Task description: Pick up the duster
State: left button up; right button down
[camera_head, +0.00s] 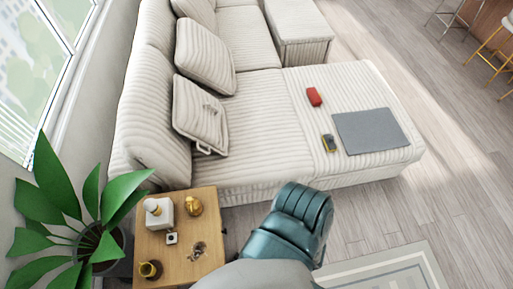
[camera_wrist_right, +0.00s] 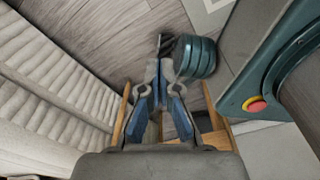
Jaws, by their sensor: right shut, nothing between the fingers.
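I cannot make out for sure which thing is the duster. A small grey item (camera_head: 210,108) lies on the front cushion of the sofa, and a white handle-like piece (camera_head: 204,149) shows below that cushion; both are too small to name. My right gripper (camera_wrist_right: 160,75) shows in the right wrist view, with its blue-grey fingers together and nothing held. Wooden edges show on both sides of it, with the ribbed sofa to the left. In the head view, a teal arm part of mine is at the bottom centre, and no gripper shows there. My left gripper is in neither view.
A wooden side table (camera_head: 180,240) holds a white dispenser (camera_head: 158,213), a gold ornament (camera_head: 194,206) and other small items. A plant (camera_head: 75,205) stands left of it. The sofa (camera_head: 250,120) bears a red item (camera_head: 314,97), a dark-yellow item (camera_head: 329,143) and a grey mat (camera_head: 370,131). Floor is clear at right.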

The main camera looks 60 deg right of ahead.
aim_at(328, 139)
jog(key=k+l+z, duration=0.15)
jog(key=k+z, duration=0.2)
jog(key=k, duration=0.3)
jog(key=z, duration=0.45)
jog(key=i+z, duration=0.1)
jog(key=z, duration=0.35)
jog(key=i+z, duration=0.1)
jog(key=z, duration=0.8)
jog(key=i+z, duration=0.1)
jog(key=z, duration=0.35)
jog(key=u, duration=2.05)
jog(key=z, duration=1.9)
jog(key=i+z, duration=0.15)
jog(key=i+l, duration=0.05)
